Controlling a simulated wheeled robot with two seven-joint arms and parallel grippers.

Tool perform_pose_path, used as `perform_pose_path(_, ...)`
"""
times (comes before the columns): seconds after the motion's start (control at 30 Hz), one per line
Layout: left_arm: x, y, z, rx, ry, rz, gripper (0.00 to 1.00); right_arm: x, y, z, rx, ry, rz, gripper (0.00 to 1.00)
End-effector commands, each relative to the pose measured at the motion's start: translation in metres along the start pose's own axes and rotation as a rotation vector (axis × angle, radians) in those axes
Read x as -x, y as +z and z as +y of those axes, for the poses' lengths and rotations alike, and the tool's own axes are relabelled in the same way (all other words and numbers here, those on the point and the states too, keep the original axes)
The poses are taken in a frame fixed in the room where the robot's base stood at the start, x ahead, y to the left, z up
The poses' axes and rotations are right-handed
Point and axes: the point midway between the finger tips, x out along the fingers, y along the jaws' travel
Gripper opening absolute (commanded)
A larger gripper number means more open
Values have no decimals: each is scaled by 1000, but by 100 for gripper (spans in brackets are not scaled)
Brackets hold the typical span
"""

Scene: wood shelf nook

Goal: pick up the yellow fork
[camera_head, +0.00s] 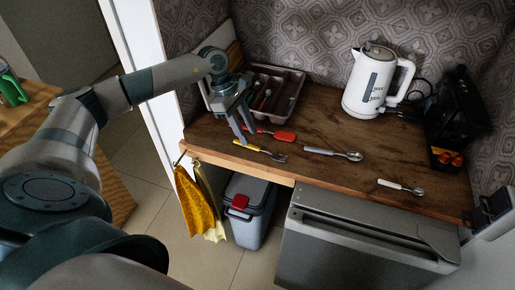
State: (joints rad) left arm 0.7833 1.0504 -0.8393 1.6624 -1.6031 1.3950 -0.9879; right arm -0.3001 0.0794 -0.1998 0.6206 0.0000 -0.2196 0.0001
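The yellow fork (262,151) lies on the wooden counter near its front left edge, with its yellow handle to the left and its metal tines to the right. My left gripper (247,134) points down just above and behind the handle end of the fork. Its two fingers look apart, with nothing seen between them. I cannot tell whether a fingertip touches the counter. A part of my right arm (494,208) shows at the right edge, and its fingers cannot be made out.
A red-handled utensil (277,134) lies close behind the fork. Two spoons (333,153) (401,187) lie to the right. A cutlery tray (297,88), white kettle (372,82) and black appliance (452,115) stand behind. Cloths (190,200) hang at the front left. The counter's middle is clear.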

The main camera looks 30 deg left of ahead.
Motion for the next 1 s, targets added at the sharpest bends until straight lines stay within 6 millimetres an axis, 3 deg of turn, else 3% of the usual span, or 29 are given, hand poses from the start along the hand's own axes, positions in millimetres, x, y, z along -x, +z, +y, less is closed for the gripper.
perform_pose_path(0.3,-25,5,6,1,-4,-1,35,27,-2,0,1,0,-1,31)
perform_pose_path(0.5,-46,4,6,0,-2,-1,35,34,-3,0,1,0,-1,31)
perform_pose_path(1.0,-50,3,7,0,0,0,35,34,-3,0,1,0,-1,31)
